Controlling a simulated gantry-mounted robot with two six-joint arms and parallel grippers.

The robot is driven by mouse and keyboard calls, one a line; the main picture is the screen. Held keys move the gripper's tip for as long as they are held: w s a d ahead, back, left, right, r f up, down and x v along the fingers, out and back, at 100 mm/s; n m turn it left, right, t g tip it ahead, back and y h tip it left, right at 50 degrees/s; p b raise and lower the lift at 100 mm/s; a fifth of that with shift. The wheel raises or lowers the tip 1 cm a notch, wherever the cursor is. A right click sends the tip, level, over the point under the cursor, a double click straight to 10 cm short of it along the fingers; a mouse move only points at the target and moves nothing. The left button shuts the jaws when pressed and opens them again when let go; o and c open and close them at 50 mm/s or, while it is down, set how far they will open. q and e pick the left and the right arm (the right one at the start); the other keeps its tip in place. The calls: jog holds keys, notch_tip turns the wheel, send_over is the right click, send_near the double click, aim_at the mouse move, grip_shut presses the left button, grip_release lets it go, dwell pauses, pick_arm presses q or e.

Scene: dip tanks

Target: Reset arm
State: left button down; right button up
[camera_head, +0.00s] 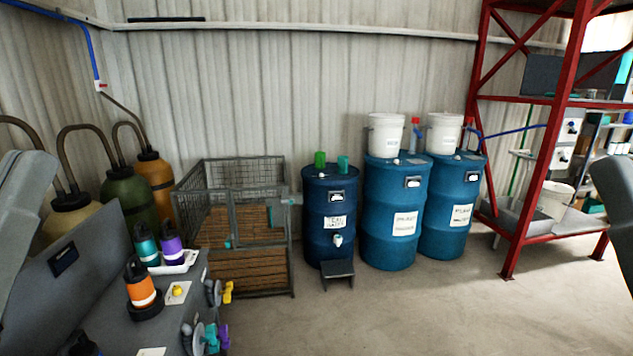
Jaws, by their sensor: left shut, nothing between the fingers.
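My left arm comes in at the left edge as a pale grey link. My left gripper (82,345) shows only as a small dark part at the bottom left, by the dark grey bench; it is shut and empty. Its fingertips are mostly cut off by the picture's edge. A grey link of my right arm is at the right edge, and my right gripper is not in view. On the bench stand a teal bottle (147,247), a purple bottle (171,246) and an orange and white bottle (141,286), all upright.
A wire crate (262,268) stands beyond the bench. Three blue drums (330,210) stand along the wall, with white buckets (386,135) on two of them. A red rack (540,170) is at right. Gas cylinders (128,200) stand at left. The floor front right is clear.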

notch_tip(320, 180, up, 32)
jog(key=p, duration=2.9)
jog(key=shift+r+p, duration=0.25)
jog(key=shift+p, duration=0.05)
